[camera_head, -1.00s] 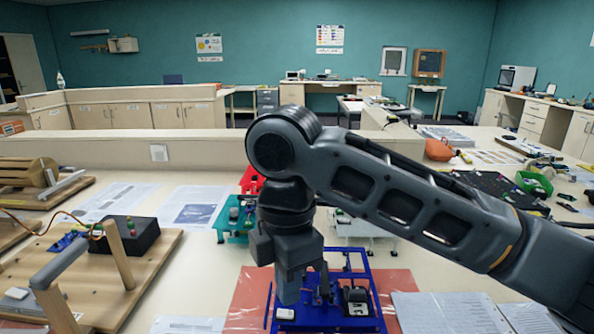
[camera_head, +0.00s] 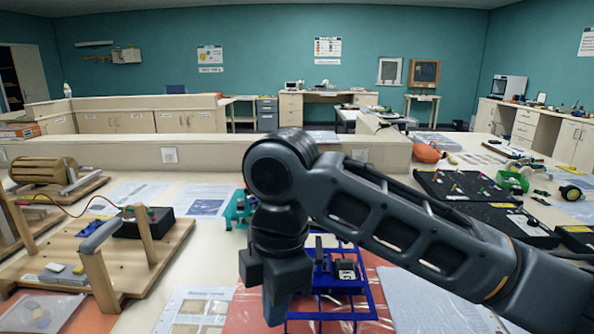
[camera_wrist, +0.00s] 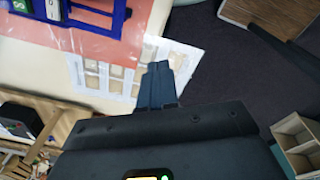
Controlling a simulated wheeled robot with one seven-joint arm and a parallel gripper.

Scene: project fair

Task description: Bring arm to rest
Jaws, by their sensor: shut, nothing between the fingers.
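My gripper (camera_head: 274,308) points down in the head view, in front of the left side of a blue frame (camera_head: 345,300) on a red sheet (camera_head: 255,306). My arm reaches in from the lower right and hides part of the table behind it. In the wrist view my gripper (camera_wrist: 158,68) has its fingers together with nothing between them. It overlaps printed paper (camera_wrist: 105,78) there, with the blue frame (camera_wrist: 100,18) at the upper left. I cannot tell its exact height above the table.
A wooden rig (camera_head: 95,255) with posts stands on the left. A clear bag (camera_head: 40,312) lies near the front left. Black boards (camera_head: 465,186) and an orange object (camera_head: 428,153) lie on the right. A low partition (camera_head: 110,150) runs behind. Dark floor (camera_wrist: 235,60) shows beyond the table edge.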

